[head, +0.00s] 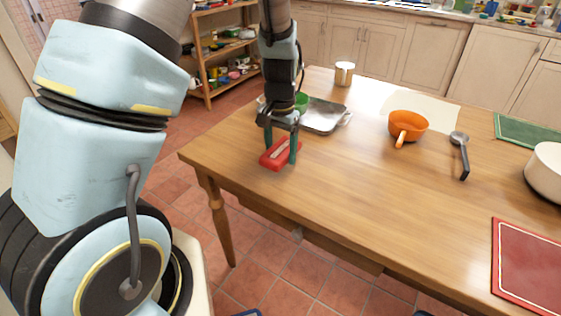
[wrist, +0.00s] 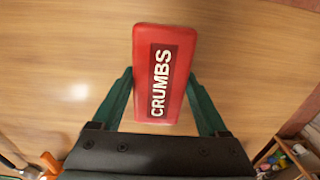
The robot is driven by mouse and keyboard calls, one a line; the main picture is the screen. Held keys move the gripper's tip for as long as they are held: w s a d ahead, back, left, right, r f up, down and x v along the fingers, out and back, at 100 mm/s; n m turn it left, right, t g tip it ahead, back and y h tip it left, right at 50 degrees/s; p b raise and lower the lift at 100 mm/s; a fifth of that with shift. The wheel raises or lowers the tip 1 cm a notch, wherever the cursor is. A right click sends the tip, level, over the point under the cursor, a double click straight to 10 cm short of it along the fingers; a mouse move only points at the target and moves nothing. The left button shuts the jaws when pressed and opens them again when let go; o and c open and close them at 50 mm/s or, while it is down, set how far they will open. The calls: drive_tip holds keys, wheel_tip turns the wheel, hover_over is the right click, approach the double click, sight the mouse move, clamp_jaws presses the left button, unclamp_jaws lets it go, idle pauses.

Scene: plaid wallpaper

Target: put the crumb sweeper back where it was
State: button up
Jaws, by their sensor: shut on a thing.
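The crumb sweeper (head: 275,158) is a red block with a dark label. In the wrist view the sweeper (wrist: 165,40) shows the word "CRUMBS" on its top. My gripper (head: 282,154) is shut on it, one green finger on each side. In the wrist view my gripper (wrist: 163,100) holds the sweeper's near part, and its far part sticks out beyond the fingertips. The sweeper is at the left part of the wooden table (head: 330,190), close to the front left edge. I cannot tell whether it touches the tabletop.
A metal tray (head: 322,117) and a green item (head: 301,101) stand just behind my gripper. A metal cup (head: 344,73), an orange pan (head: 408,125), a ladle (head: 460,150), a white pot (head: 546,172) and a red mat (head: 527,262) lie further right. The table's front middle is clear.

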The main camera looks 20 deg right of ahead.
sight(280, 149)
drive_tip(key=shift+f, duration=1.95)
drive_tip(key=shift+f, duration=0.2)
drive_tip(key=o, duration=1.3)
drive_tip(key=shift+o, duration=0.2)
wheel_tip(280, 149, up, 12)
drive_tip(key=shift+r+b, duration=0.2)
drive_tip(key=shift+b, duration=0.4)
drive_tip(key=s+a+r+n, duration=0.1)
drive_tip(key=a+n, duration=0.2)
drive_tip(key=a, duration=0.5)
drive_tip(key=s+a+r+n+t, duration=0.1)
drive_tip(key=s+a+n, duration=0.1)
drive_tip(key=a, duration=0.7)
drive_tip(key=s+a+n, duration=0.1)
drive_tip(key=a+n, duration=0.3)
drive_tip(key=a, duration=0.5)
drive_tip(key=shift+s+r+t, duration=0.25)
drive_tip(key=shift+r+t, duration=0.05)
drive_tip(key=shift+r, duration=0.1)
drive_tip(key=shift+a+r, duration=0.1)
drive_tip(key=shift+r, duration=0.15)
